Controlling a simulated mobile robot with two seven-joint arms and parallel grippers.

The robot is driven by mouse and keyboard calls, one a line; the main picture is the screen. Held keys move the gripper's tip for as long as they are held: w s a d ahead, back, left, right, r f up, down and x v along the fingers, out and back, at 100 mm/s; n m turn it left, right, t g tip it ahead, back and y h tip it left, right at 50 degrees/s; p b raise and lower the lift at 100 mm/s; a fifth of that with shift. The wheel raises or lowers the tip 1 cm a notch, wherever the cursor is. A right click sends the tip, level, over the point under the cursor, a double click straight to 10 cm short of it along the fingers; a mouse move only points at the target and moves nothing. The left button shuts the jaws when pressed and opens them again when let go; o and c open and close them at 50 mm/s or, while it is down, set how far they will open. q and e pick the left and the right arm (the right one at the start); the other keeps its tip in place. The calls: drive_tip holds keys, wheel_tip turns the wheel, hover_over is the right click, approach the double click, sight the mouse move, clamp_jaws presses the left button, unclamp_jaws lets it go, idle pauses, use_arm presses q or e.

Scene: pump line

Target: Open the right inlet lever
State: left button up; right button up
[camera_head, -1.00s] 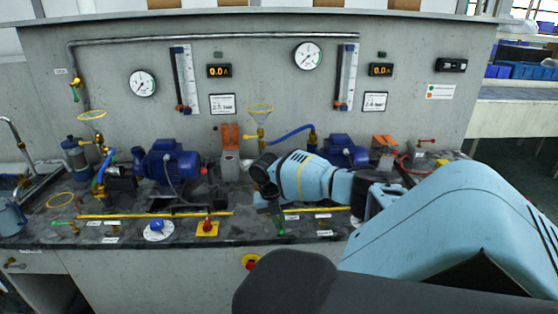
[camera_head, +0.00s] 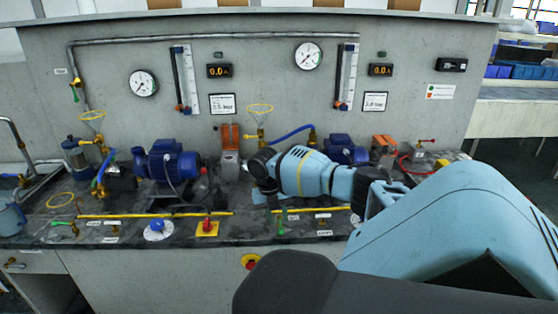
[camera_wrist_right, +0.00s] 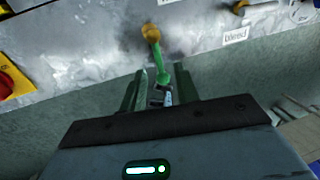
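The right inlet lever (camera_head: 281,226) has a green handle and sits at the bench's front edge, right of the middle. In the right wrist view its green handle (camera_wrist_right: 160,66) hangs from a round brass end (camera_wrist_right: 151,32). My right gripper (camera_head: 270,194) points down over the bench just behind the lever in the head view. In the right wrist view the right gripper (camera_wrist_right: 157,80) is open, its two fingers apart on either side of the handle's lower end. Contact with the handle cannot be told. My left gripper is not in view.
A red knob on a yellow plate (camera_head: 207,228) is left of the lever. A red button on yellow (camera_head: 250,261) is on the bench front below. Blue pumps (camera_head: 167,161) stand behind. A "bleed" label (camera_wrist_right: 235,37) is right of the lever in the wrist view.

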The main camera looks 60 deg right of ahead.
drive_tip(key=r, duration=0.4)
drive_tip(key=w+r, duration=0.1)
drive_tip(key=r, duration=0.1)
drive_tip(key=shift+a, duration=0.3)
drive_tip(key=s+a+f+m+t+y, duration=0.1)
drive_tip(key=s+a+f+m+t, duration=0.15)
drive_tip(key=a+f, duration=0.95)
drive_tip(key=s+a+f+m+t, duration=0.1)
drive_tip(key=a+f+m, duration=0.2)
drive_tip(key=a+f, duration=0.9)
drive_tip(key=s+a+f+m+t+y, duration=0.1)
drive_tip(key=s+a+f+m+y, duration=0.1)
drive_tip(key=s+a+f+m, duration=0.35)
drive_tip(key=s+a+r+m+t, duration=0.3)
drive_tip(key=s+a+m+t, duration=0.2)
drive_tip(key=s+a+m, duration=0.6)
drive_tip(key=s+a, duration=0.1)
drive_tip(key=s, duration=0.3)
drive_tip(key=shift+s+a+m, duration=0.3)
drive_tip(key=shift+s+m, duration=0.05)
drive_tip(key=shift+m, duration=0.05)
